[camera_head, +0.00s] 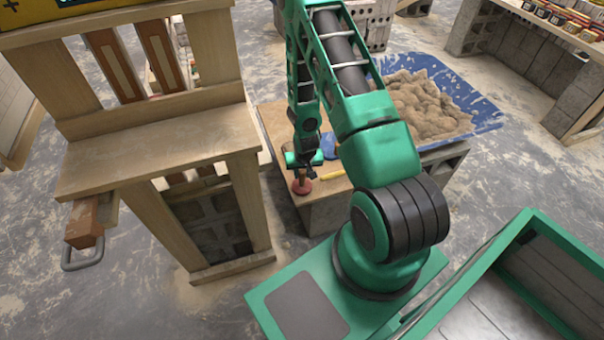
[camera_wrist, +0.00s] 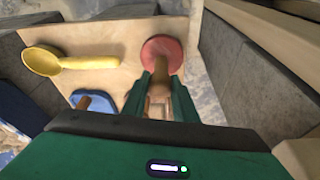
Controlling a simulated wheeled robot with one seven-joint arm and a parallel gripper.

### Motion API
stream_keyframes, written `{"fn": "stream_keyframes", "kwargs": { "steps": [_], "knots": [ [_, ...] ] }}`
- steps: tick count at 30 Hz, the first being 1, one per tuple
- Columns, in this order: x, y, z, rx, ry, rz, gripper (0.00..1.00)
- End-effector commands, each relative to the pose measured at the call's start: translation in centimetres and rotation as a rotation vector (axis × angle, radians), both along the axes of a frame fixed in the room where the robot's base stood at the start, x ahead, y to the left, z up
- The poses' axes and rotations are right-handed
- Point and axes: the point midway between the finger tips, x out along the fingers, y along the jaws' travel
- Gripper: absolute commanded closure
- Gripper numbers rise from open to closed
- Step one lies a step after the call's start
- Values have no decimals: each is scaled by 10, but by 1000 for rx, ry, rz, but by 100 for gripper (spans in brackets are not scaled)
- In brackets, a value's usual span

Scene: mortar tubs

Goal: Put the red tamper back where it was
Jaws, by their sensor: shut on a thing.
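The red tamper (camera_head: 302,186) has a round red foot and a wooden handle. It is at the front left edge of the plywood board. My gripper (camera_head: 303,172) is above it, shut on the handle. In the wrist view my gripper (camera_wrist: 164,90) closes around the wooden handle, and the tamper's red foot (camera_wrist: 162,53) shows beyond the fingertips, over the plywood near its edge. I cannot tell whether the foot touches the board.
A yellow scoop (camera_wrist: 60,62) and a blue tool with a wooden peg handle (camera_wrist: 95,102) lie on the plywood board (camera_wrist: 120,38). A blue tub (camera_head: 452,75) of mortar stands behind right. A wooden bench (camera_head: 160,150) stands left. Grey blocks (camera_wrist: 235,65) lie beside the board.

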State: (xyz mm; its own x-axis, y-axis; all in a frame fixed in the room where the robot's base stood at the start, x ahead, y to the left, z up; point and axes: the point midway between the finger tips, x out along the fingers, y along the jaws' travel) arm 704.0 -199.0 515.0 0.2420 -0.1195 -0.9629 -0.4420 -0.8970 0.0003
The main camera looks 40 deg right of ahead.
Motion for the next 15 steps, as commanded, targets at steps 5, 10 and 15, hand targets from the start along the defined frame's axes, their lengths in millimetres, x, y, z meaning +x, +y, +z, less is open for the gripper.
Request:
{"fn": "stream_keyframes", "kwargs": {
  "steps": [5,10,15],
  "knots": [
    [0,0,-2,0,1,0,72],
    [0,0,-2,0,1,0,55],
    [0,0,-2,0,1,0,55]
  ]
}}
